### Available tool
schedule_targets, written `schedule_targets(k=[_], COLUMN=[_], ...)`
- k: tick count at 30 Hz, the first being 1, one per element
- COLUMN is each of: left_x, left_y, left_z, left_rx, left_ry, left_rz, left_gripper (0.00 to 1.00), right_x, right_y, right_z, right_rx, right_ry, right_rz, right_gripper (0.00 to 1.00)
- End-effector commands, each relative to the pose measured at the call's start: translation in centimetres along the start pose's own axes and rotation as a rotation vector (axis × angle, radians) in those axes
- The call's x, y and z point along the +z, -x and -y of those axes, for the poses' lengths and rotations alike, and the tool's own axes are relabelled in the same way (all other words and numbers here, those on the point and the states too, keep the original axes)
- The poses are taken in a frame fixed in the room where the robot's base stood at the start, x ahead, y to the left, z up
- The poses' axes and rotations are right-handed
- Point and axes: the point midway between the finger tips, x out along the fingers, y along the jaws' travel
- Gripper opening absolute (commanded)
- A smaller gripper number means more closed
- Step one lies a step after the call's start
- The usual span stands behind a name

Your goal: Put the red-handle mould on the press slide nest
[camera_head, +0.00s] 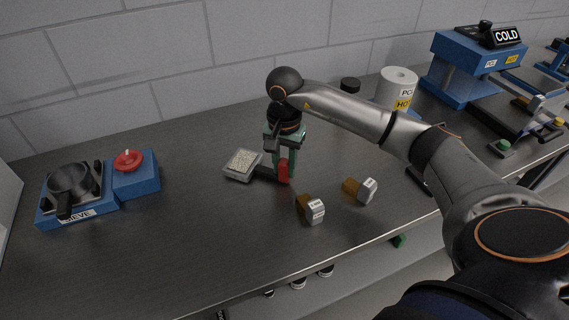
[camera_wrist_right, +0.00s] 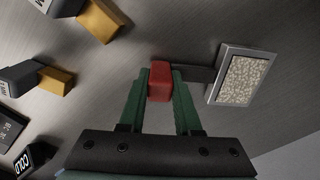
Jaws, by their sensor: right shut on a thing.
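The red-handle mould is a flat grey tray filled with pale pellets (camera_head: 243,163), with a dark bar leading to a red grip. It also shows in the right wrist view (camera_wrist_right: 245,80). My right gripper (camera_head: 284,172) is shut on the red handle (camera_wrist_right: 160,82), one green finger on each side. The mould is at or just above the bench top; I cannot tell if it touches. The press (camera_head: 465,65) is the blue machine at the back right with a COLD sign. Its dark slide (camera_head: 497,112) extends in front. My left gripper is not in view.
A white drum (camera_head: 397,88) stands at the back. A blue sieve unit (camera_head: 78,195) with a red button (camera_head: 128,160) is at left. The front-left bench is clear.

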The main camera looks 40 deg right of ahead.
Motion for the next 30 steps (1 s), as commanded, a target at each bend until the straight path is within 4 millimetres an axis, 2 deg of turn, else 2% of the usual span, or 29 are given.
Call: schedule_targets(k=[12, 13, 18, 21, 30], left_x=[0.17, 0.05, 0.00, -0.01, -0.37], left_y=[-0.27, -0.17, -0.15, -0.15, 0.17], left_z=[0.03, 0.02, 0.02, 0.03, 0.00], left_rx=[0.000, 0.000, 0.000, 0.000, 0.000], left_ry=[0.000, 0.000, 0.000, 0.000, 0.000], left_rz=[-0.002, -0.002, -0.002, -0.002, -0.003], left_gripper=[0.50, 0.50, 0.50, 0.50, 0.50], right_x=[-0.03, -0.02, -0.02, -0.02, -0.03], right_y=[-0.78, -0.64, -0.60, -0.59, -0.09], right_z=[0.01, -0.02, -0.02, -0.03, -0.02], right_rx=[-0.002, -0.001, -0.001, -0.001, -0.001], right_ry=[0.000, 0.000, 0.000, 0.000, 0.000], right_rz=[0.000, 0.000, 0.000, 0.000, 0.000], right_gripper=[0.00, 0.35, 0.55, 0.62, 0.62])
